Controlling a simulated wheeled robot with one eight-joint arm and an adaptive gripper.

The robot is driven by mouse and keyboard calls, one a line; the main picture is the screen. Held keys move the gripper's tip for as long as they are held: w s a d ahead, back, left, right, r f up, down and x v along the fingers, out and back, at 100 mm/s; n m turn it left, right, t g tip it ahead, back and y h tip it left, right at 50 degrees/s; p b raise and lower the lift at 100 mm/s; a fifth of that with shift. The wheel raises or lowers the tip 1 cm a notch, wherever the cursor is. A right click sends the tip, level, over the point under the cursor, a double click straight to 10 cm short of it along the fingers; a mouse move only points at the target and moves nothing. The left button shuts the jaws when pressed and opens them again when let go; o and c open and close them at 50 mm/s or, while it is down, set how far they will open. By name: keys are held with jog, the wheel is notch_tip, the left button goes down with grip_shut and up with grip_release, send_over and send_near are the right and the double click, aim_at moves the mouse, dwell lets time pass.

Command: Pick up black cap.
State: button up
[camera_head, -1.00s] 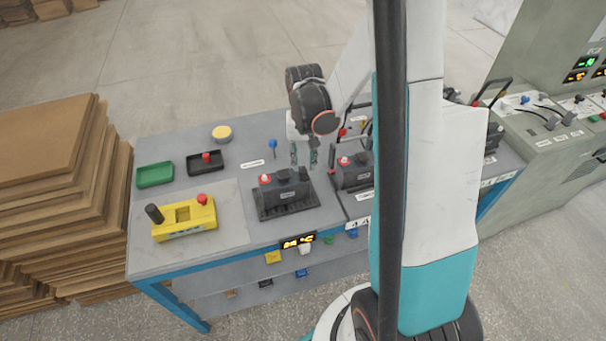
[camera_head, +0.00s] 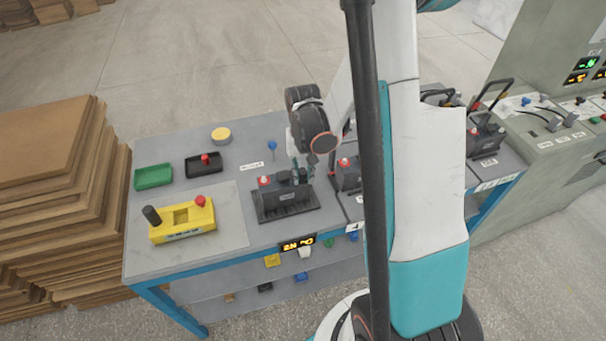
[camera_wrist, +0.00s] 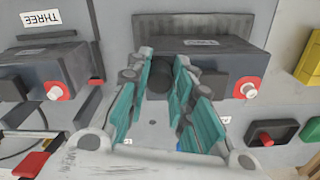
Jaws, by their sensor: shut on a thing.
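The black cap (camera_wrist: 160,78) shows between my fingers in the wrist view, at one end of a dark grey battery (camera_wrist: 200,62). My gripper (camera_wrist: 163,62) is shut on it, with one teal-padded finger on each side. In the head view my gripper (camera_head: 303,170) is down at the right end of the same battery (camera_head: 286,193), and the cap is mostly hidden by the fingers. The cap appears to be at the battery's top; I cannot tell whether it is seated.
The battery sits on a black tray (camera_head: 268,216). Another grey battery (camera_head: 346,176) stands close on the right.

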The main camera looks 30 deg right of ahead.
notch_tip(320, 180, up, 20)
jog(key=p, duration=0.5)
jog(key=shift+o, duration=0.4)
grip_shut()
jog(key=shift+r+p, duration=0.5)
jog(key=shift+r, duration=0.3)
notch_tip(320, 180, up, 5)
jog(key=p, duration=0.3)
send_over(303, 172)
jog(key=shift+f, duration=0.15)
dwell(0.8)
jog(key=shift+w+f, duration=0.1)
